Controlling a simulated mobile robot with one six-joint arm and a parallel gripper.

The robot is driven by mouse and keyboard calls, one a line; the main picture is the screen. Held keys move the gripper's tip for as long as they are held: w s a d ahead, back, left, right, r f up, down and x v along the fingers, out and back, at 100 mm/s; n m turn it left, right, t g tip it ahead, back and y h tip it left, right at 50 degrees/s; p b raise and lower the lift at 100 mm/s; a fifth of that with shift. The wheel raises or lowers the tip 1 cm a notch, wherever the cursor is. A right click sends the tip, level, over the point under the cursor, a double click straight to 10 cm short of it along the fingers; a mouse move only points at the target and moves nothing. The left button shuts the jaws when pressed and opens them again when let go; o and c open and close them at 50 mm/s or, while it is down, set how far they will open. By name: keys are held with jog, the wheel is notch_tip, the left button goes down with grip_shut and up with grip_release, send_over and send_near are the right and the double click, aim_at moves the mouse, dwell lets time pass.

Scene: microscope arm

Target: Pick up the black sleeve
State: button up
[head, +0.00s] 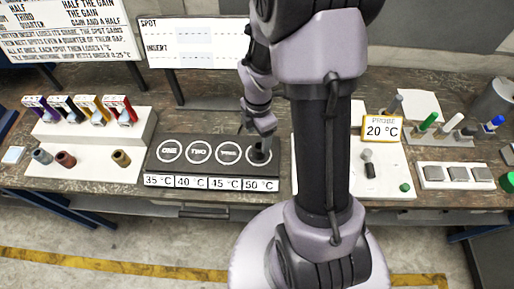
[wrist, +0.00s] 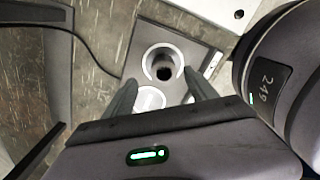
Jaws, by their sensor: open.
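The black sleeve (head: 259,157) stands on the rightmost circle of the dark heating block (head: 154,166), above the 50 °C label. In the wrist view the sleeve (wrist: 163,66) is seen from above as a ring with a dark hole, inside a pale circle. My gripper (head: 262,131) is above the sleeve in the head view and partly covers it. In the wrist view my open fingers (wrist: 162,88) are spread to the left and right, with the sleeve lying between their tips and a little beyond. Nothing is held.
Grey (head: 41,156), dark red (head: 65,160) and brown (head: 121,158) sleeves stand on a white tray at left. A 20 °C probe sign (head: 382,129) stands over a white board at right. The block's other circles are empty.

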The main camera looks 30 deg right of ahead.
aim_at(259, 146)
jog(key=f, duration=0.2)
jog(key=f+b, duration=0.1)
jog(key=f, duration=0.2)
jog(key=shift+s+f+b, duration=0.3)
jog(key=shift+f+b, duration=0.05)
jog(key=shift+b, duration=0.05)
jog(key=shift+r, duration=0.1)
jog(key=shift+c, duration=0.5)
grip_shut()
